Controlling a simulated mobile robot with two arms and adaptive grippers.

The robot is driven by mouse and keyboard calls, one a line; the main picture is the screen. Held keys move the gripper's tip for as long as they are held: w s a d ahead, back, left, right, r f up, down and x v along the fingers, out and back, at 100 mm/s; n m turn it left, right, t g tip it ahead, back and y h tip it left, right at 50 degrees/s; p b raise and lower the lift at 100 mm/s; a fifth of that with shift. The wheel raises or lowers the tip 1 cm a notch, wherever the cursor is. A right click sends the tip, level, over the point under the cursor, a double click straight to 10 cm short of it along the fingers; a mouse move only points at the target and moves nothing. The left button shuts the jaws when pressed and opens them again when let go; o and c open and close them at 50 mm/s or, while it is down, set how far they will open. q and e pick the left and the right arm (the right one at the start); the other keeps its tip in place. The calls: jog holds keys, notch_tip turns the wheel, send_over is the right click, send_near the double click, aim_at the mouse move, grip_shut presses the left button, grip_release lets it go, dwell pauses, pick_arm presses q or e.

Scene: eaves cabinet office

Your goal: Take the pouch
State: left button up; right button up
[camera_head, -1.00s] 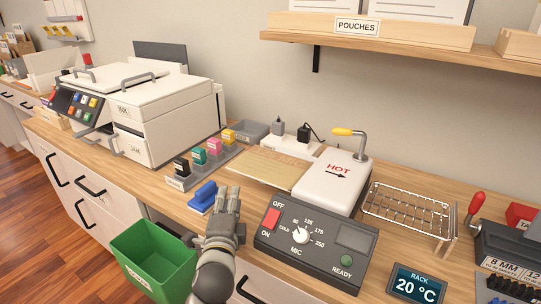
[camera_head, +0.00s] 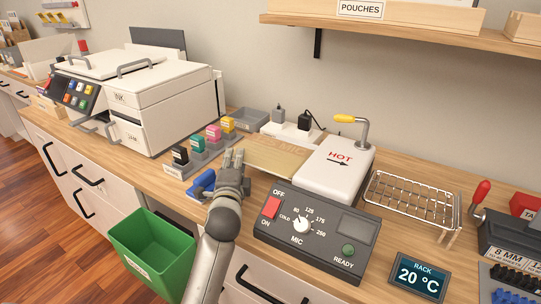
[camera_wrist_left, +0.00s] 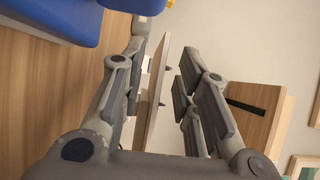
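No single pouch can be made out. A wooden box labelled POUCHES (camera_head: 415,15) stands on the wall shelf at the top right, its upper part cut off by the picture edge. My left gripper (camera_head: 233,157) is over the desk, between the blue object and the laminator's controls, well below and left of that box. In the left wrist view the left gripper (camera_wrist_left: 165,85) has its fingers apart, with nothing held between them. My right gripper is not in view.
The laminator (camera_head: 315,235) is marked HOT on its white top (camera_head: 335,172). A wire rack (camera_head: 410,200) stands right of it. A blue object (camera_head: 201,185) and several coloured stamps (camera_head: 213,138) lie near my left gripper. A green bin (camera_head: 155,250) stands below the desk edge.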

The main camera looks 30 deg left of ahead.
pick_arm(q)
jog(key=shift+w+a, duration=0.35)
jog(key=shift+w, duration=0.3)
grip_shut()
jog(key=shift+r, duration=0.1)
